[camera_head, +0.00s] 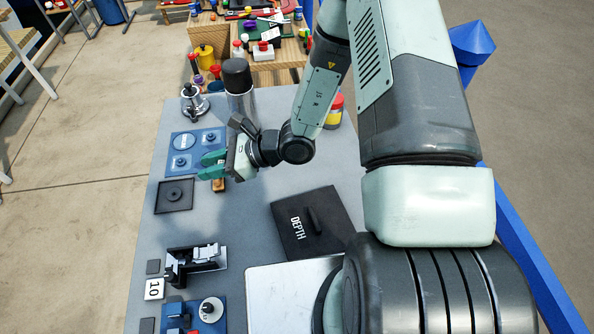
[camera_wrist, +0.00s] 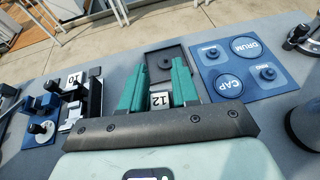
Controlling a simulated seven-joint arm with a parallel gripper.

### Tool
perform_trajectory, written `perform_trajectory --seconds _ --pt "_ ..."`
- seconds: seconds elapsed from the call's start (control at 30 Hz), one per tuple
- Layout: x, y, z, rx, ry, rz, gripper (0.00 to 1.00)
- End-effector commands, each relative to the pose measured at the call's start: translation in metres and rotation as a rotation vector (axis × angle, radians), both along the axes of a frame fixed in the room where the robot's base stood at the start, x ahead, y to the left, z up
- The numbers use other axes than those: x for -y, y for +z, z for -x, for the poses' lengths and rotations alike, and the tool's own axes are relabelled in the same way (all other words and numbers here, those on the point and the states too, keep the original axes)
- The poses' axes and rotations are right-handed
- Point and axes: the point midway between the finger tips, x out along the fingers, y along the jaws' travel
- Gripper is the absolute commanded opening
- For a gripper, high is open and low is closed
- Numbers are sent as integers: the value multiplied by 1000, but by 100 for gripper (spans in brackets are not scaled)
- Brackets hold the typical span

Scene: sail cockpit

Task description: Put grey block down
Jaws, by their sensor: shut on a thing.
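My gripper (camera_head: 213,166) has green fingers and hangs over the left part of the bench. In the wrist view, the fingers (camera_wrist: 160,75) stand either side of a small block (camera_wrist: 160,100) with a pale face marked 12. I take this to be the grey block, held between them; its sides are mostly hidden. In the head view, a small brownish piece (camera_head: 219,185) shows just under the fingers; I cannot tell whether it is part of the block. A dark square plate (camera_head: 175,196) with a round middle lies in front of the gripper, and also shows beyond the fingertips (camera_wrist: 152,62).
A blue board (camera_head: 172,160) with round labelled places lies behind the plate. A dark DEPTH panel (camera_head: 318,222) lies to the right. A black clamp-like fixture (camera_head: 197,262) and a 10 tile (camera_head: 154,289) are nearer. A black-topped cylinder (camera_head: 238,85) stands behind my gripper. Bare bench (camera_head: 240,225) lies between.

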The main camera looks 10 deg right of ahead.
Motion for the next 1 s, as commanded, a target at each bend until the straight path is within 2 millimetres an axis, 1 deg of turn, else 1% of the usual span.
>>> perform_trajectory --seconds 0.03,0.07,0.1,0.17,0.2,0.3,0.4,0.5,0.6,0.83,1.0 --pt "29 1 -15 5 -46 -1 1" --pt "44 1 -21 4 -67 -1 1" --pt "64 1 -29 4 -93 0 1" --pt "94 1 -38 5 -131 1 1" --pt "113 1 -41 3 -154 4 1" --pt "156 0 -47 -1 -205 9 1" --pt "187 0 -47 -6 -241 13 1" --pt "207 -1 -46 -11 -263 18 1" --pt "216 -7 -45 -14 -274 19 1" --pt "217 -47 -45 -17 -275 19 1" --pt "218 -63 -45 -14 -274 21 1"
